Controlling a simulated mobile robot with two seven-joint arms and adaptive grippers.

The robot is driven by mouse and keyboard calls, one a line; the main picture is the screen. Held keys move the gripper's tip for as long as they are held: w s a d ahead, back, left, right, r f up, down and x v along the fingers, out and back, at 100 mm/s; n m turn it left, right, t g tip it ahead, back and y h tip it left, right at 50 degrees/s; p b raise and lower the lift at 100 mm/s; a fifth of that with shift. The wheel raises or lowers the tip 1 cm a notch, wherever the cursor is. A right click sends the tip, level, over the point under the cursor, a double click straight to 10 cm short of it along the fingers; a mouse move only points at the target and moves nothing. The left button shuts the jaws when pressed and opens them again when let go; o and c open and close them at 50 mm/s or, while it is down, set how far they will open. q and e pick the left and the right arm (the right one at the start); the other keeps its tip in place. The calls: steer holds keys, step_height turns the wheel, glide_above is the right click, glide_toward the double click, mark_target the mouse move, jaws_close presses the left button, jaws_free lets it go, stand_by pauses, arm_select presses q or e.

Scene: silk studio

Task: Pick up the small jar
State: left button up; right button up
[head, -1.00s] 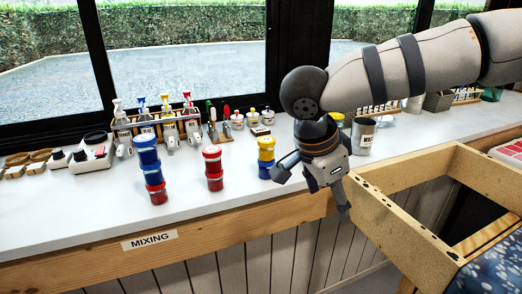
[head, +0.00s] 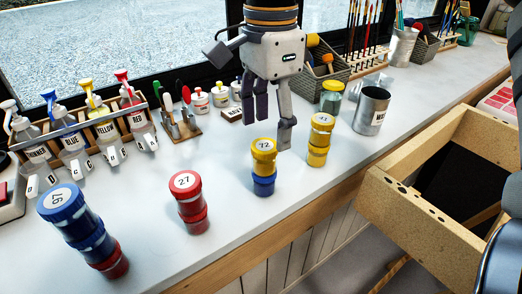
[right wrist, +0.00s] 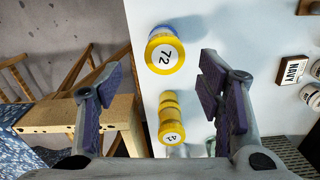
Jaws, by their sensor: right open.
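Small lidded jars stand in stacks on the white counter. A yellow jar marked 72 (head: 263,150) sits on a blue jar (head: 264,185). To its right, a yellow jar (head: 321,124) sits on another yellow jar (head: 316,155). A red stack marked 27 (head: 187,190) and a blue-over-red stack marked 97 (head: 75,225) stand to the left. My right gripper (head: 272,125) is open and empty, fingers down, above the counter by the yellow-topped stacks. In the right wrist view, the 72 jar (right wrist: 165,52) and the yellow stack (right wrist: 171,122) show between the spread fingers. My left gripper is out of view.
A metal can (head: 371,110) and a glass jar (head: 331,96) stand right of the gripper. Pump bottles (head: 72,145) in a rack and a tool holder (head: 180,125) stand at the left. An open wooden drawer (head: 420,215) juts out at the right.

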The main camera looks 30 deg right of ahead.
mark_target(264, 145)
steer(key=f, duration=0.6)
steer(key=shift+w+a+f, duration=0.2)
steer(key=shift+w+f, duration=0.1)
steer(key=shift+f, duration=0.1)
steer(key=c, duration=1.3)
